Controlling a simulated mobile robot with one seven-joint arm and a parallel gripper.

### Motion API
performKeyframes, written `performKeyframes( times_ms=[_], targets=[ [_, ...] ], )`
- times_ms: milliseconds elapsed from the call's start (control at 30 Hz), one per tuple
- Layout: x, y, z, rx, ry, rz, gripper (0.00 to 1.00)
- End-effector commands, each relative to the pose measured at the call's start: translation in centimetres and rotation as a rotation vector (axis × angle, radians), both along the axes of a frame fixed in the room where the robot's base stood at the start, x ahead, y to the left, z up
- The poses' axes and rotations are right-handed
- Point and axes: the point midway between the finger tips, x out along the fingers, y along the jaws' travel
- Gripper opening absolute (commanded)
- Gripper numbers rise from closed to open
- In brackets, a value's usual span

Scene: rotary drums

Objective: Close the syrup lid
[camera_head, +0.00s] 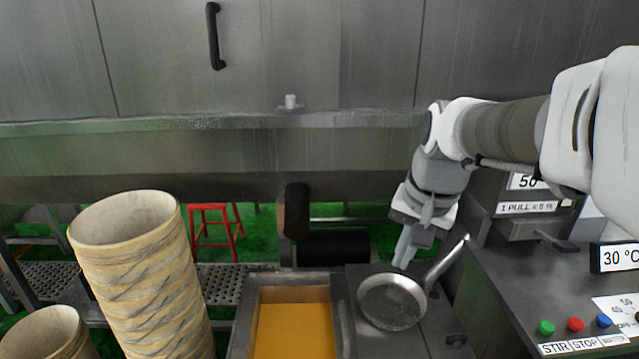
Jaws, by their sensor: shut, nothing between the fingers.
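A rectangular metal basin (252,293) holds orange-yellow liquid, probably the syrup, at the bottom centre. To its right, a round, shallow, pan-like metal piece (392,303) with a bar handle (447,262) rising up and right lies on a grey metal surface. I cannot tell for sure whether this round piece is the syrup lid. My gripper (403,262) points down just above the far rim of the round piece, left of the bar handle. Its fingers are shut with nothing between them. I cannot tell whether they touch the rim.
Tall ribbed tan cylinders (142,280) stand at left. A control panel (560,310) with coloured buttons is at right, beside a box with a "1 PULL" label (527,208). A dark cylinder (297,211) stands behind the basin. A red stool (214,230) is farther back.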

Motion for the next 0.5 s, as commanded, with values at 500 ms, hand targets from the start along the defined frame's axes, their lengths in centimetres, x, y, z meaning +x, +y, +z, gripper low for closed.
performKeyframes(
  times_ms=[500],
  targets=[
    [11.7, -2.6, -16.0, 0.183, 0.23, -0.385, 0.0]
  ],
)
